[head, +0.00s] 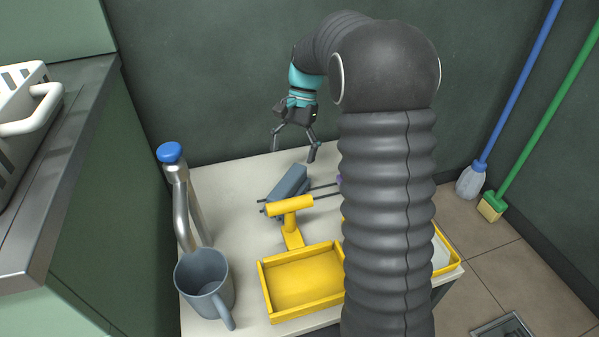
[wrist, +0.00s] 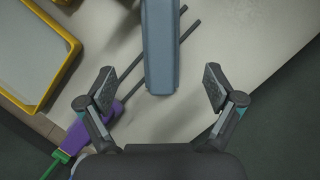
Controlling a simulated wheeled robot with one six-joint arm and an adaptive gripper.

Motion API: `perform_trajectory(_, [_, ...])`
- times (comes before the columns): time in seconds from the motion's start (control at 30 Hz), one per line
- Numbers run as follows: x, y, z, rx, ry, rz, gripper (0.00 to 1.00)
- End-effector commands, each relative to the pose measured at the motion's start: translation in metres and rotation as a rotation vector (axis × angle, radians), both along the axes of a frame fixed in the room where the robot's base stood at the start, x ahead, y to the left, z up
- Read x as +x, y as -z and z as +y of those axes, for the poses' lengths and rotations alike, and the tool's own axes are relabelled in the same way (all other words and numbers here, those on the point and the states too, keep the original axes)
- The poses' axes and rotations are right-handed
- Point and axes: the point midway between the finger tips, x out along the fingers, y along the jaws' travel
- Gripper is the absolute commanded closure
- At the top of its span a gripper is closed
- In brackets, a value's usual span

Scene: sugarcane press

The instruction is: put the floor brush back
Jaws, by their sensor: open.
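A green-handled brush (head: 492,207) with pale yellow bristles leans upright against the wall at the right in the head view, its head on the floor. I cannot tell for sure whether it is the floor brush. My gripper (head: 294,148) is open and empty above the back of the table. In the wrist view my gripper (wrist: 160,90) has its fingers apart, on either side of the near end of a long blue-grey block (wrist: 160,50). That block (head: 287,188) lies over dark rods on the table. Contact is not visible.
A blue-handled mop (head: 470,182) stands beside the brush. The white table (head: 222,188) holds a yellow tray (head: 262,290), a yellow-handled tool (head: 290,205), a grey mug (head: 203,283) and a metal tap-like post (head: 184,205). A purple object (wrist: 80,140) shows in the wrist view.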

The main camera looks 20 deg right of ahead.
Motion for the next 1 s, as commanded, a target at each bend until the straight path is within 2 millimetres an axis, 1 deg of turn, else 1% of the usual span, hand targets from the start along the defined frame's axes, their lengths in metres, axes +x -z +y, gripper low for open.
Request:
perform_trajectory(0.07, [-0.008, -0.010, 0.002, -0.007, -0.019, -0.028, 0.09])
perform_trajectory(0.17, [-0.025, -0.026, 0.005, -0.022, -0.062, -0.089, 0.09])
perform_trajectory(0.3, [-0.057, -0.049, 0.011, -0.053, -0.146, -0.197, 0.09])
perform_trajectory(0.5, [-0.106, -0.072, 0.017, -0.104, -0.271, -0.349, 0.09])
perform_trajectory(0.6, [-0.132, -0.080, 0.018, -0.133, -0.335, -0.423, 0.09])
perform_trajectory(0.77, [-0.171, -0.085, 0.021, -0.182, -0.439, -0.541, 0.09])
perform_trajectory(0.9, [-0.205, -0.083, 0.021, -0.231, -0.531, -0.638, 0.09])
perform_trajectory(1.0, [-0.226, -0.079, 0.022, -0.266, -0.596, -0.706, 0.09])
